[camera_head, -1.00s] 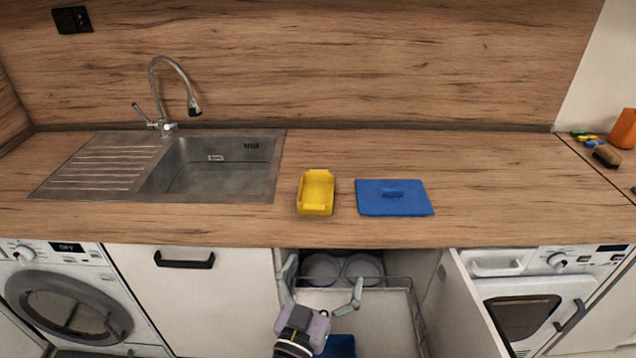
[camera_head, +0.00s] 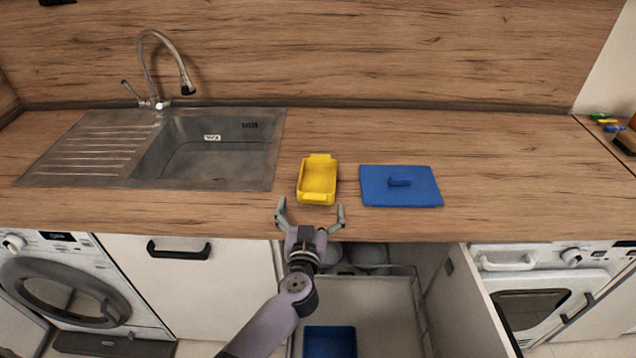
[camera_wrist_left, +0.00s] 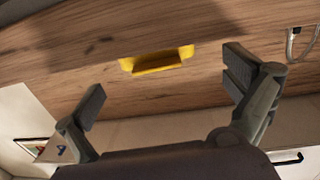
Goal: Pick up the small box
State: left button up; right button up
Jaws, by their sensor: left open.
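A small yellow box (camera_head: 318,179), open at the top, sits on the wooden counter right of the sink. It also shows between the fingers in the left wrist view (camera_wrist_left: 157,61). My left gripper (camera_head: 310,212) is open and empty at the counter's front edge, just short of the box, and does not touch it. A blue lid with a handle (camera_head: 400,186) lies flat on the counter right of the box. A blue box (camera_head: 329,342) stands in the open drawer below, partly cut off by the frame. My right gripper is not in view.
The wooden counter (camera_head: 520,180) is clear right of the lid. A metal sink (camera_head: 215,150) with a tap (camera_head: 165,65) is on the left. An open drawer (camera_head: 385,315) and an open door panel (camera_head: 465,300) stick out below the counter.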

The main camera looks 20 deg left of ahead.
aim_at(315, 194)
pick_arm(q)
jog(key=shift+w, duration=0.55)
jog(key=b+x, duration=0.1)
jog(key=x, duration=0.2)
jog(key=shift+w+f, duration=0.15)
jog(key=shift+w, duration=0.7)
jog(key=shift+a, duration=0.1)
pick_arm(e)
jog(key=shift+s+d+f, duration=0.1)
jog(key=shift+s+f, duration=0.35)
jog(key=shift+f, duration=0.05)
pick_arm(q)
jog(key=c, duration=1.2)
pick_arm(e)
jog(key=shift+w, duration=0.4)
